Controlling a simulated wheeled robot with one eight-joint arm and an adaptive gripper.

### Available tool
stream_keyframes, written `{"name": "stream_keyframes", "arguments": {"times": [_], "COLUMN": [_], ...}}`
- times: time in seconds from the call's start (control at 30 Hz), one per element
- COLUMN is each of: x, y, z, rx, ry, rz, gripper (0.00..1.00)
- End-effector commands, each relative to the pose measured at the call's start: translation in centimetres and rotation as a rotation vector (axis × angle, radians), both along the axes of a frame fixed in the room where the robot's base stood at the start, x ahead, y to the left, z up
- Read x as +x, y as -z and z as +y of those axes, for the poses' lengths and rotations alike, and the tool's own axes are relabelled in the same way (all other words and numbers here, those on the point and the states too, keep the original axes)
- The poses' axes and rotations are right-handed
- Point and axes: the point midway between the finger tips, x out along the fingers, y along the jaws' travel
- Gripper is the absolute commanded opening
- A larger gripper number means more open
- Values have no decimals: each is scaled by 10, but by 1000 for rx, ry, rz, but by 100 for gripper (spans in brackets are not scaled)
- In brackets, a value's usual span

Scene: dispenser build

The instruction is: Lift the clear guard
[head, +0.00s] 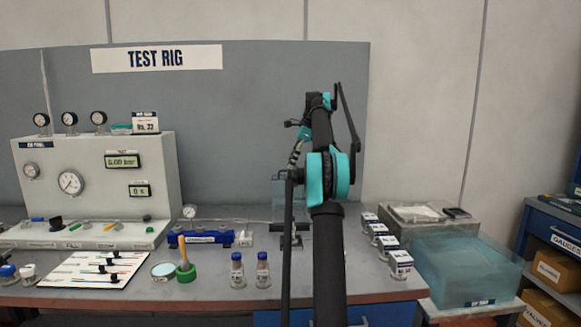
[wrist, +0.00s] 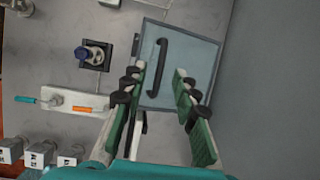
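The clear guard (wrist: 196,62) is a pale blue see-through panel with a dark curved handle (wrist: 159,65), seen in the wrist view ahead of my gripper. In the head view a small see-through part of it (head: 283,188) shows left of my arm, and the arm hides much of that spot. My gripper (wrist: 160,82) is open in the wrist view, with its green-padded fingers either side of the handle's lower end as seen in the picture. Nothing shows held between the fingers. I cannot tell how far the fingertips are from the handle.
A grey gauge panel (head: 95,185) stands at the left of the bench. Two small bottles (head: 238,270) stand near the front edge. A dark-blue fitting (wrist: 92,55) sits left of the guard.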

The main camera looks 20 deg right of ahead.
Motion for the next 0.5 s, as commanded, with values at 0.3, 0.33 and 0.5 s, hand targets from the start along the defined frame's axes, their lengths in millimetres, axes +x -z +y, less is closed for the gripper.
{"name": "stream_keyframes", "arguments": {"times": [0.3, 0.33, 0.5], "x": [-26, -28, -40], "y": [-7, -7, -7], "z": [-59, -65, -93], "rx": [0, 0, 0], "ry": [3, 2, 2], "rz": [0, 0, 1], "gripper": [29, 29, 29]}}
